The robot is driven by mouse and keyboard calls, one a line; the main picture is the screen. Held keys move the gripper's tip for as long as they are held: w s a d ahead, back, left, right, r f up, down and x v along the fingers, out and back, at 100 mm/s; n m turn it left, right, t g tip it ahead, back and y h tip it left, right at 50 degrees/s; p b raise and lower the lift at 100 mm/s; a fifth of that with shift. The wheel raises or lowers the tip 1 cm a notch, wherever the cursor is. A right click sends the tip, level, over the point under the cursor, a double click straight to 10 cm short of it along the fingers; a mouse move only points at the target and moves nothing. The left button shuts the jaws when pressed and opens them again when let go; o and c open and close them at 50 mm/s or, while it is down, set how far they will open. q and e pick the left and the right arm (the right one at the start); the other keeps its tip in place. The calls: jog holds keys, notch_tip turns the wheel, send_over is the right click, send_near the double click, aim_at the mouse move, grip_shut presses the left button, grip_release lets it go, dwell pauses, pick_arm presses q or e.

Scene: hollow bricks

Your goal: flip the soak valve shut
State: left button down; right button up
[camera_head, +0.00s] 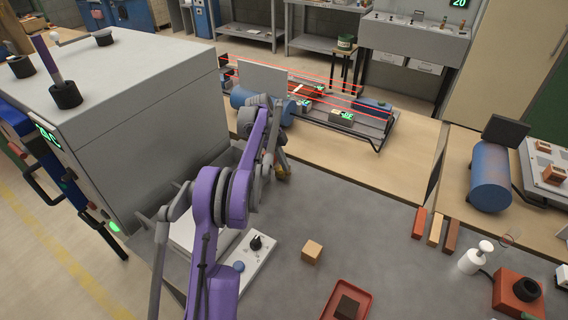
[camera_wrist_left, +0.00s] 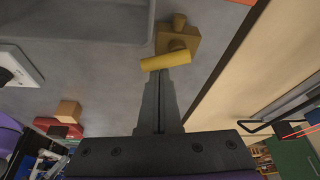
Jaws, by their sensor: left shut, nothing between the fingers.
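The soak valve is a brass-yellow fitting (camera_wrist_left: 178,40) with a bar-like lever (camera_wrist_left: 166,61), at the top middle of the left wrist view. In the head view a small part of the brass valve (camera_head: 284,172) shows beyond my purple left arm; the rest is hidden. My left gripper (camera_wrist_left: 162,74) is shut and empty, its fingertips right at the lever's near side. I cannot tell whether they touch it. The lever lies across the line of the fingers, slightly tilted. In the head view the left gripper (camera_head: 278,160) is partly covered by its arm. My right gripper does not show.
A grey basin edge (camera_wrist_left: 80,33) lies beside the valve. A white panel with a black knob (camera_head: 250,258), a wooden cube (camera_head: 312,252) and a red tray (camera_head: 333,291) are on the grey bench. A large grey machine (camera_head: 130,110) stands left of the arm.

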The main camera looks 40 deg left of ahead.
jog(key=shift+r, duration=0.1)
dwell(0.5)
pick_arm(q)
jog(key=shift+w+a+r, duration=0.1)
jog(key=shift+w+a, duration=0.2)
jog(key=shift+w+a+p, duration=0.25)
jog(key=shift+w+p, duration=0.1)
jog(key=shift+p, duration=0.05)
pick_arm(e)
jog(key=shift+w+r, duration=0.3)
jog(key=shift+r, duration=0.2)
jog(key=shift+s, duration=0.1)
pick_arm(q)
jog(key=shift+d, duration=0.35)
notch_tip(320, 180, up, 10)
jog(key=p, duration=0.1)
jog(key=shift+a, duration=0.15)
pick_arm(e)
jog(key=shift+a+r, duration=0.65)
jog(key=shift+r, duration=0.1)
